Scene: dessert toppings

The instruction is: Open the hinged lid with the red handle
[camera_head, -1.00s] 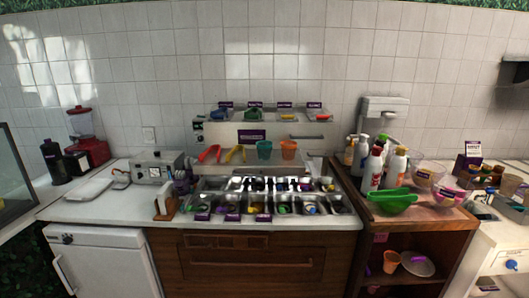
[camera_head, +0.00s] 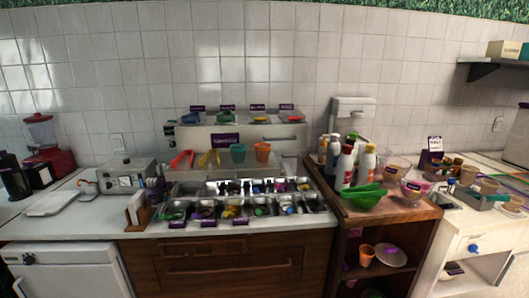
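The lid with the red handle (camera_head: 292,118) is at the right end of a row of small lidded containers on top of the metal unit against the tiled wall. It is small in the view and looks shut. Beside it to the left are lids with a yellow handle (camera_head: 260,120), a green handle (camera_head: 224,117) and a blue handle (camera_head: 193,118). Neither of my grippers is in view.
Below the lids stand red tongs (camera_head: 182,159), yellow tongs (camera_head: 209,158), a teal cup (camera_head: 238,153) and an orange cup (camera_head: 263,152). Topping trays (camera_head: 232,209) fill the counter in front. Bottles and a green bowl (camera_head: 362,198) crowd the wooden cabinet at right.

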